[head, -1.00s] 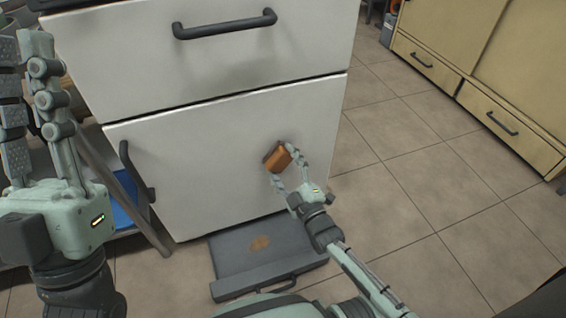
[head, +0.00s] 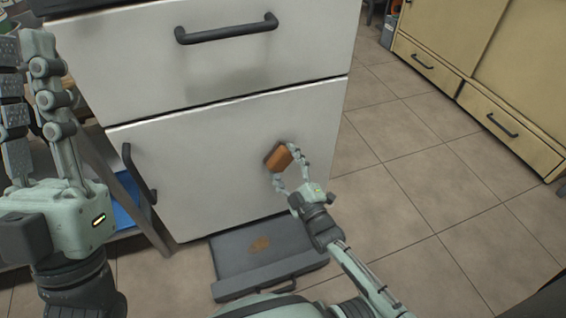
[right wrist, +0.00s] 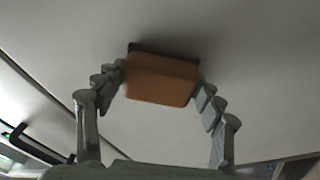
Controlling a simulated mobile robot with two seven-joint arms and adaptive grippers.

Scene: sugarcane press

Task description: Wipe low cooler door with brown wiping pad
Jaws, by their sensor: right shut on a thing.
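The low cooler door (head: 200,170) is the white lower front panel of the cabinet, closed, with a dark upright handle (head: 138,173) at its left. My right gripper (head: 287,167) is shut on the brown wiping pad (head: 279,157), near the door's right edge. In the right wrist view, the pad (right wrist: 161,79) sits between both fingers, its dark far side facing the door (right wrist: 250,90). It is at or very close to the door; contact is not clear. My left gripper (head: 22,45) is raised at the far left, open and empty.
A white drawer with a dark bar handle (head: 227,28) is above the door. A metal-legged stand (head: 125,190) is left. The tiled floor (head: 400,200) is clear right, up to yellow cabinets (head: 480,70).

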